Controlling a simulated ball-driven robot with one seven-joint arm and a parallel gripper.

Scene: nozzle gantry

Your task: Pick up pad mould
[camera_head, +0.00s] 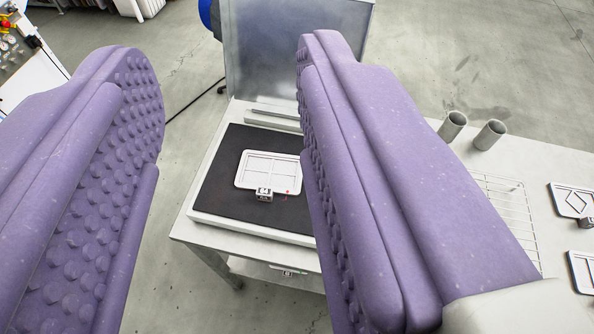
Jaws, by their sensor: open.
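A flat white plate (269,165) with a rectangular line pattern and a small dark-marked block at its near edge lies on a black mat (226,188); it looks like the pad mould. The mat sits in a white-rimmed tray on a table. My gripper (222,55) is open and empty, its two purple studded fingers wide apart. The plate shows between the fingers, beyond and below them. The right finger borders its right edge in view and may hide a little of it.
A grey upright panel (290,45) stands behind the mat. To the right are two grey cups (471,130), a wire rack (507,203), and white plates, one with a diamond pattern (573,199), partly cut off. Concrete floor is clear left of the table.

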